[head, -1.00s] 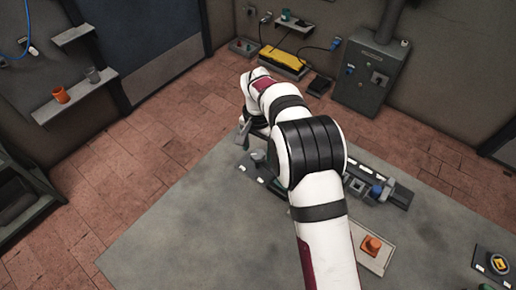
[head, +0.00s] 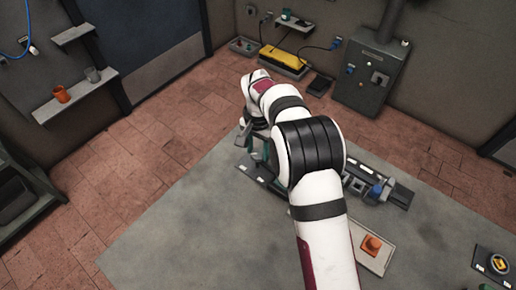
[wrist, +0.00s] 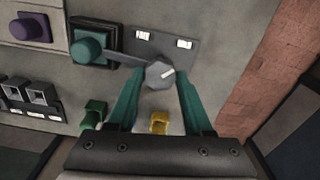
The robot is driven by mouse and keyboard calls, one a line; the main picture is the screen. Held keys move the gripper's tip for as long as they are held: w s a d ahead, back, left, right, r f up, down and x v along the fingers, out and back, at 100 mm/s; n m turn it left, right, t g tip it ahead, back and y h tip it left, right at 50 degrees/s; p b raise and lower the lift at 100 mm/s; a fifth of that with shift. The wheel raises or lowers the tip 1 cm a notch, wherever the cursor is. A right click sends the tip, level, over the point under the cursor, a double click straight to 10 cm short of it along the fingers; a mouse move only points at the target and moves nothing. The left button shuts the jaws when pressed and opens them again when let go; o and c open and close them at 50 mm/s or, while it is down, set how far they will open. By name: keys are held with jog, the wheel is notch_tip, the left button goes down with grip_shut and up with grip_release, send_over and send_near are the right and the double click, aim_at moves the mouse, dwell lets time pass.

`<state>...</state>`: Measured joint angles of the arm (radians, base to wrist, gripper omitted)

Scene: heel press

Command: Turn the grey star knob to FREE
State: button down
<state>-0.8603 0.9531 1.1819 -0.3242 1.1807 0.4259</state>
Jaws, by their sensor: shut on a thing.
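The grey star knob (wrist: 158,74) shows in the wrist view as a faceted grey head with a white mark toward its right side. It stands by a dark plate (wrist: 165,43) with two small white labels, whose words are too small to read. My gripper (wrist: 159,77) has its two teal fingers on either side of the knob and is shut on it. In the head view my gripper (head: 257,150) is at the far left end of the table, and my own arm hides the knob there.
In the wrist view a teal round knob (wrist: 87,50) and a purple knob (wrist: 29,27) lie to the left. A yellow piece (wrist: 158,122) sits between my fingers.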

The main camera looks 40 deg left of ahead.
jog(key=shift+n, duration=0.4)
jog(key=n, duration=0.8)
jog(key=shift+n, duration=0.3)
jog(key=n, duration=0.4)
jog(key=shift+n, duration=2.2)
jog(key=shift+c, duration=1.5)
grip_release()
